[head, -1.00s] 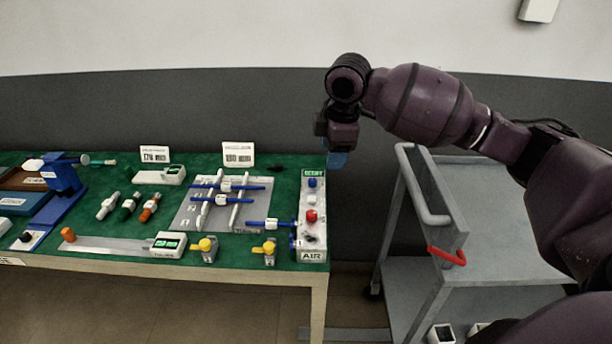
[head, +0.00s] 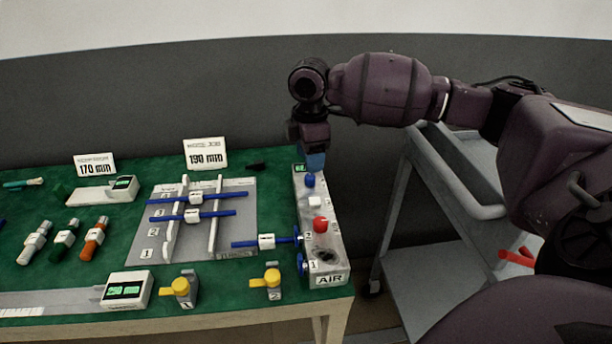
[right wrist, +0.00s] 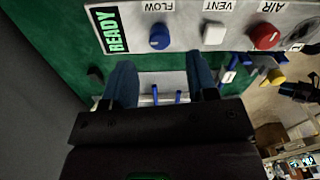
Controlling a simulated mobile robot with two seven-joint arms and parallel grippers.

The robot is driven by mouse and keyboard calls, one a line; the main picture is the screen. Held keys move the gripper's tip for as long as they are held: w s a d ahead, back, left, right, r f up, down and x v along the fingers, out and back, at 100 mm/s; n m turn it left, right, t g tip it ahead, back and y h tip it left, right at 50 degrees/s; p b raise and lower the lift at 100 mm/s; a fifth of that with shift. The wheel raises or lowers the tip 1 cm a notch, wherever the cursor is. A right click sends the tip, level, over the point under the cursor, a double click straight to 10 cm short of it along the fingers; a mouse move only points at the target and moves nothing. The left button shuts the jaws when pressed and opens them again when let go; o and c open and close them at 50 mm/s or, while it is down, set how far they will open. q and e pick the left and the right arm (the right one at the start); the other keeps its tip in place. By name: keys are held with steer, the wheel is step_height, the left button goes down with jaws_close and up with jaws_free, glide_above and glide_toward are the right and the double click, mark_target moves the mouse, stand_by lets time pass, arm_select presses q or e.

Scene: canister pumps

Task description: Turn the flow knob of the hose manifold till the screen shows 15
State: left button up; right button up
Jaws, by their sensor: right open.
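The hose manifold (head: 327,262) is a pale box near the right edge of the green table, labelled AIR at its near end. Its blue flow knob (head: 309,181) is at the far end; it also shows under the FLOW label in the right wrist view (right wrist: 160,37). The screen (right wrist: 109,30) beside the knob reads READY in green. My right gripper (head: 313,163) is just beyond the knob, pointing down. In the right wrist view its two blue fingers (right wrist: 163,75) are apart, empty, and do not touch the knob. My left gripper is not in view.
A white button (head: 315,202) and a red button (head: 320,224) sit on the same panel. A rack (head: 248,220) with blue-ended hoses lies to the left. Yellow valves (head: 272,277) stand near the front edge. A grey cart (head: 440,250) stands at right.

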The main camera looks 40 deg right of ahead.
mark_target(310, 176)
step_height(310, 176, down, 6)
steer(key=shift+r+b, duration=0.25)
steer(key=shift+b, duration=0.35)
steer(key=shift+r, duration=0.1)
steer(key=c, duration=0.9)
